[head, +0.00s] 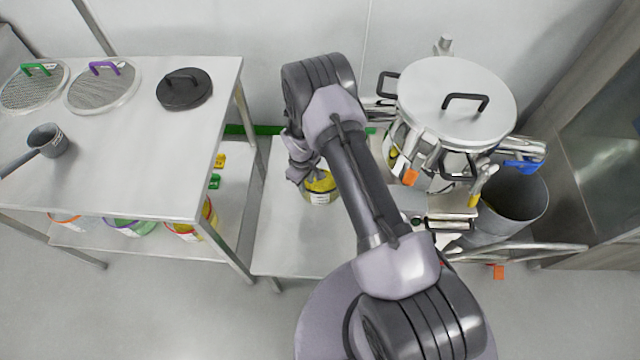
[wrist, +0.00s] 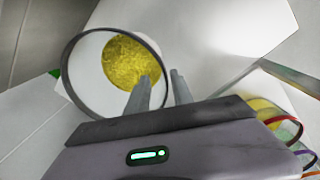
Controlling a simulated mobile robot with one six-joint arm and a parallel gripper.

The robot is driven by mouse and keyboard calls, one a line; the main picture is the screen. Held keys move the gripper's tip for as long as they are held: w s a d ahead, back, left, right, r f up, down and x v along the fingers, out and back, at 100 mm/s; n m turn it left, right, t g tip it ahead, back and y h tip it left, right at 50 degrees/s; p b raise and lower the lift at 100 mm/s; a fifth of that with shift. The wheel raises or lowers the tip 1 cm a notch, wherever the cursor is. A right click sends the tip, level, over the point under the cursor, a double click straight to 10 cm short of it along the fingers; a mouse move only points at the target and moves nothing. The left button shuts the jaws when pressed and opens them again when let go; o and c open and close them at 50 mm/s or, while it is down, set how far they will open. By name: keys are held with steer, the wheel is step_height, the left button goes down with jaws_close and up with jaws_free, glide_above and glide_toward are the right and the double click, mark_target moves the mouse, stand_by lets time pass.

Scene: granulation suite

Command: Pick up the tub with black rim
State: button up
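The tub with the black rim (wrist: 88,66) is in the wrist view, upper left, white inside with yellow granules at the bottom. In the head view the tub (head: 321,196) stands on the low steel table, partly hidden by my arm, with yellow contents and a white label. My gripper (wrist: 160,75) is open at the tub's right side. One finger shows over the tub's inside and the other outside it, with the rim passing between them. Whether either finger touches the wall cannot be told. In the head view my gripper (head: 303,173) is at the tub's upper left.
Several tubs with coloured rims (head: 130,227) stand on the shelf under the left table (head: 130,150). That table holds two sieves, a black lid (head: 184,88) and a scoop (head: 46,141). A large lidded steel vessel (head: 440,100) and a grey bin (head: 510,207) stand to the right.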

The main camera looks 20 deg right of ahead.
mark_target(308, 196)
steer(key=f+b, duration=0.1)
steer(key=f, duration=0.2)
steer(key=f+b, duration=0.2)
steer(key=f, duration=0.1)
steer(key=shift+s+d+f, duration=0.1)
steer(key=shift+s+f, duration=0.1)
steer(key=shift+f, duration=0.1)
steer(key=shift+r, duration=0.15)
jaws_close()
stand_by(0.8)
